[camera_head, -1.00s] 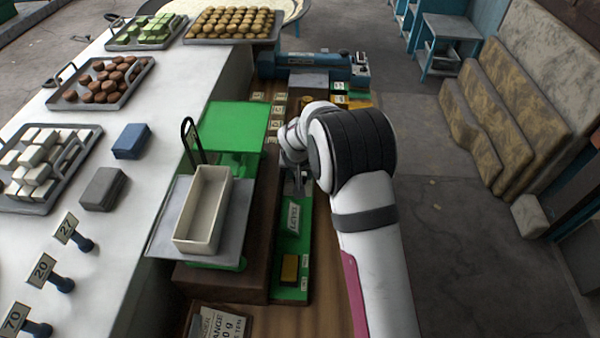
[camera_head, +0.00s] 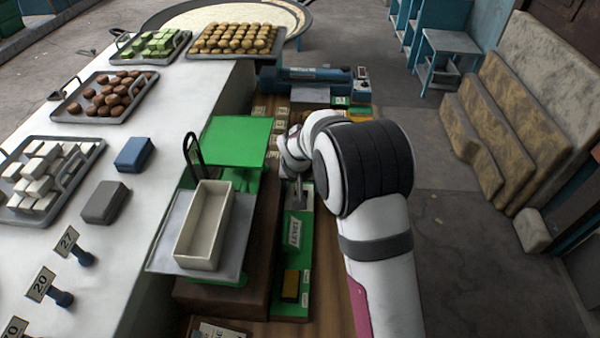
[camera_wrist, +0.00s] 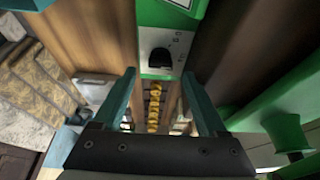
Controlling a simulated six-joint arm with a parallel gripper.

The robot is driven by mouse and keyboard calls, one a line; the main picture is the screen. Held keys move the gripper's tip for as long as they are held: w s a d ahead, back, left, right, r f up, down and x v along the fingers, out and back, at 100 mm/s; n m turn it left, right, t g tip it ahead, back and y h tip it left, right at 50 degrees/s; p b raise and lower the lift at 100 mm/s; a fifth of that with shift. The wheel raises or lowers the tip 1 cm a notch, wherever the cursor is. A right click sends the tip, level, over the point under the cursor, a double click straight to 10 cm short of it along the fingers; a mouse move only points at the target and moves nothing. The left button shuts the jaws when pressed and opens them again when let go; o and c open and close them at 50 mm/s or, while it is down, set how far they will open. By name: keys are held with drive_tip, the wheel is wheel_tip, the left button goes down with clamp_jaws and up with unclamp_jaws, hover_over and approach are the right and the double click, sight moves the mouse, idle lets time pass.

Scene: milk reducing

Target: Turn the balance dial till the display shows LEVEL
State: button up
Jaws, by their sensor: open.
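The green scale has a green panel (camera_head: 303,262) along its right side. A pale display plate (camera_head: 294,231) on the panel carries lettering that seems to read LEVEL. In the wrist view the black balance dial (camera_wrist: 160,59) sits on a green and white plate with small marks around it. My gripper (camera_wrist: 159,76) is open, with one teal finger on each side of the dial in that picture. The dial appears beyond the fingertips; I cannot tell whether they touch it. In the head view my gripper (camera_head: 299,194) is over the panel above the display, and the dial is hidden.
A cream tray (camera_head: 205,224) rests on the scale's grey plate, beside a raised green platform (camera_head: 238,141). A yellow block (camera_head: 291,285) sits at the panel's near end. The white counter (camera_head: 110,215) at left holds sweets trays and weights.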

drive_tip(key=v, duration=1.2)
drive_tip(key=shift+s+r, duration=0.15)
drive_tip(key=shift+r, duration=0.1)
drive_tip(key=s+d+r+m+g, duration=0.1)
drive_tip(key=s+d+r+m, duration=0.1)
drive_tip(key=s+d, duration=0.5)
drive_tip(key=s+d+r+m+g, duration=0.1)
drive_tip(key=s+d+g, duration=0.15)
drive_tip(key=s, duration=0.85)
drive_tip(key=s+f+m+g+y, duration=0.1)
drive_tip(key=s+m, duration=0.1)
drive_tip(key=s, duration=1.2)
drive_tip(key=shift+s+d+f+m+y, duration=0.25)
drive_tip(key=shift+s+d+m+y, duration=0.05)
drive_tip(key=shift+s+d+y, duration=0.15)
drive_tip(key=shift+w, duration=0.1)
